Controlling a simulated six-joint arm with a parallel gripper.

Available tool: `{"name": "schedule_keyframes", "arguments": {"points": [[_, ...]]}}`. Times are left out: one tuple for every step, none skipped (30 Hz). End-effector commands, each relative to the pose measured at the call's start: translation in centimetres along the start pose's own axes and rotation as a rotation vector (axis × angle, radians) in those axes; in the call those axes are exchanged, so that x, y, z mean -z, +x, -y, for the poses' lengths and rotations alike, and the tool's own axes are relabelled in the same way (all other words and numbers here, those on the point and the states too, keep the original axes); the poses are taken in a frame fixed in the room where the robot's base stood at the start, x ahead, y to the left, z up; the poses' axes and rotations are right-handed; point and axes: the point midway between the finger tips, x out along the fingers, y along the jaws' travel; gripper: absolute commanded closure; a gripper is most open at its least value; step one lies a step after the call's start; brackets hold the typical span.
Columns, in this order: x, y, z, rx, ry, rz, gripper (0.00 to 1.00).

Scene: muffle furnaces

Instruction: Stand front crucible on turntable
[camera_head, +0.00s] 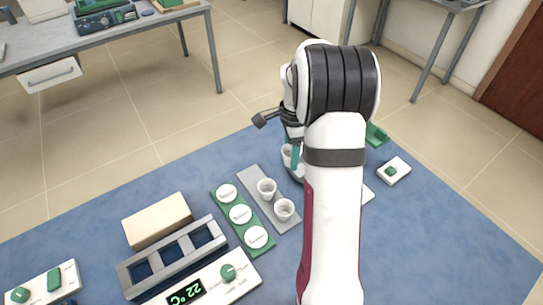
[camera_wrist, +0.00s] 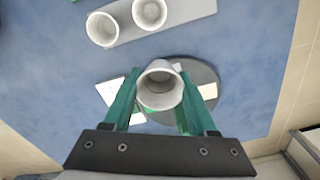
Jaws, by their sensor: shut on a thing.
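A white crucible (camera_wrist: 160,88) is between the green fingers of my gripper (camera_wrist: 159,80) in the wrist view, its open mouth facing the camera. My gripper is shut on it. The dark grey turntable (camera_wrist: 206,75), with pale patches on it, lies behind the crucible in that view; I cannot tell whether the crucible's base touches it. In the head view the held crucible (camera_head: 287,154) shows only partly beside a green finger (camera_head: 296,154), and my arm hides most of the turntable.
Two more white crucibles (camera_head: 266,188) (camera_head: 284,209) stand on a grey strip (camera_head: 254,177). Beside it is a green strip with white round lids (camera_head: 240,214). A tan block (camera_head: 157,220), a slotted grey rack (camera_head: 172,258) and a control panel reading 22 °C (camera_head: 208,284) are at front left.

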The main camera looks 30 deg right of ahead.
Motion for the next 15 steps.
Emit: {"name": "schedule_keyframes", "arguments": {"points": [[0.8, -0.1, -0.1, 0.000, 0.003, 0.000, 0.95], [1.6, -0.1, -0.1, -0.001, 0.005, 0.000, 0.95], [2.8, -0.1, -0.1, -0.001, 0.006, 0.001, 0.95], [3.8, 0.1, -0.1, -0.002, 0.007, 0.001, 0.95], [4.9, 0.2, -0.1, -0.003, 0.009, 0.001, 0.95], [6.3, 0.4, -0.1, -0.003, 0.009, 0.001, 0.95], [7.4, 0.6, -0.1, -0.003, 0.009, 0.002, 0.95], [8.4, 0.7, -0.2, -0.003, 0.009, 0.002, 0.95], [9.8, 0.9, -0.3, -0.003, 0.008, 0.002, 0.95], [10.7, 1.0, -0.4, -0.003, 0.007, 0.002, 0.95], [11.5, 1.1, -0.5, -0.002, 0.007, 0.002, 0.95], [12.2, 1.2, -0.6, -0.002, 0.005, 0.002, 0.95], [12.7, 1.3, -0.7, -0.002, 0.004, 0.002, 0.95], [13.0, 1.4, -0.8, -0.002, 0.003, 0.002, 0.95], [13.2, 1.7, -0.8, -0.002, 0.002, 0.002, 0.95]]}}
